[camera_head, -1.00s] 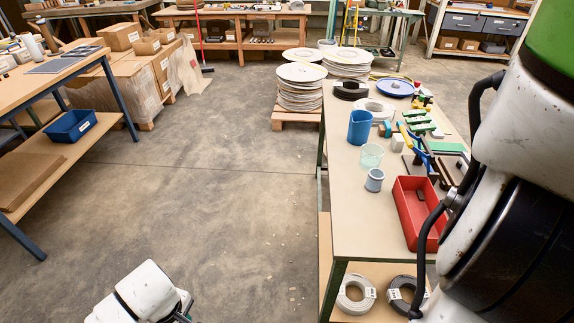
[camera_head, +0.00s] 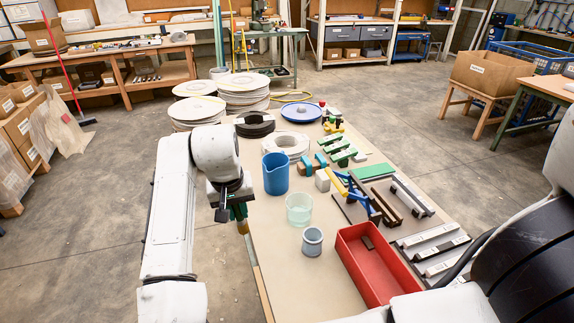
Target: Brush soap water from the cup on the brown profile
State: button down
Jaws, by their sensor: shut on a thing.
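My gripper (camera_head: 230,208) hangs at the table's left edge, left of the cups, with its jaws shut on a brush (camera_head: 241,219). The brush shows a dark green part and a pale yellowish lower end; the rest is hidden by the jaws. A clear, pale green cup (camera_head: 299,210) stands upright on the table, right of my gripper. I cannot tell how full it is. A grey cup (camera_head: 312,242) stands just in front of it. The brown profile (camera_head: 387,208) lies farther right, among dark and grey bars beside a blue and yellow tool (camera_head: 356,194).
A tall blue jug (camera_head: 275,174) stands close behind the clear cup. A red tray (camera_head: 377,262) with a small dark piece lies at the front. Green clamps (camera_head: 337,149), a white block (camera_head: 322,180) and cable coils (camera_head: 291,143) sit behind. Bare tabletop shows left of the cups.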

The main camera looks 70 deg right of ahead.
jog(key=s+d+r+m+g+h+b, duration=0.1)
jog(key=s+d+r+m+g+b, duration=0.1)
jog(key=s+d+r+m, duration=0.7)
jog(key=d+f+n+b, duration=0.2)
jog(key=f+b, duration=0.5)
jog(key=f, duration=0.4)
jog(key=shift+s+d+n, duration=0.15)
jog(key=shift+d+n, duration=0.15)
jog(key=shift+d, duration=0.45)
notch_tip(320, 180, up, 10)
jog(key=p, duration=1)
jog(key=shift+f, duration=0.15)
dwell(2.0)
jog(key=shift+r+p, duration=2)
jog(key=shift+p, duration=0.2)
